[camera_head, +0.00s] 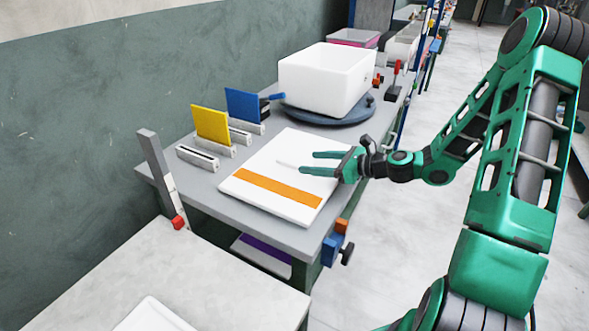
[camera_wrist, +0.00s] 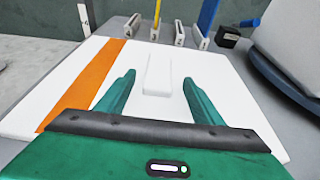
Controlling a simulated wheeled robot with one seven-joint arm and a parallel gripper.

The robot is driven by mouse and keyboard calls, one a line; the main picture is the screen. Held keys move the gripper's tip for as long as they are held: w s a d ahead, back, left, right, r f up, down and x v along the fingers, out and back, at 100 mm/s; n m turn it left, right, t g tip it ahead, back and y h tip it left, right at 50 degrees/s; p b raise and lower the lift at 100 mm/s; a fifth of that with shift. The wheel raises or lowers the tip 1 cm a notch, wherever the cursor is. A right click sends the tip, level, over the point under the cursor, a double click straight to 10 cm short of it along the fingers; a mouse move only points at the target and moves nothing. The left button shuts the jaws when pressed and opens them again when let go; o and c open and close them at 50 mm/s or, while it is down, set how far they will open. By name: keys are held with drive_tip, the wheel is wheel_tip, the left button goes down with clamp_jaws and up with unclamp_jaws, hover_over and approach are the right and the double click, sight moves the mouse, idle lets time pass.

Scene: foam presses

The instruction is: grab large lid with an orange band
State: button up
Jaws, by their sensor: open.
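The large white lid with an orange band (camera_head: 303,152) lies flat on the grey table. Its orange band (camera_head: 278,187) runs across the end nearer the front. My gripper (camera_head: 306,162) is over the right part of the lid, fingers apart and empty. In the wrist view the lid (camera_wrist: 62,97) spreads under both fingers, with the orange band (camera_wrist: 85,82) to the left. A raised white handle (camera_wrist: 158,75) on the lid stands just beyond and between the fingertips (camera_wrist: 157,85). Whether the fingers touch the lid I cannot tell.
A white bin (camera_head: 325,78) stands on a round dark base (camera_head: 362,111) behind the lid. Yellow (camera_head: 212,124) and blue (camera_head: 243,104) panels stand in slotted holders at the left. A grey upright post (camera_head: 154,160) rises at the table's near left corner.

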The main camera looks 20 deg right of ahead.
sight(295, 161)
drive_tip(key=x, duration=0.4)
drive_tip(key=shift+w+a, duration=0.25)
drive_tip(key=shift+a, duration=0.05)
drive_tip(key=c, duration=1.2)
drive_tip(key=shift+o, duration=0.2)
drive_tip(key=shift+r, duration=0.1)
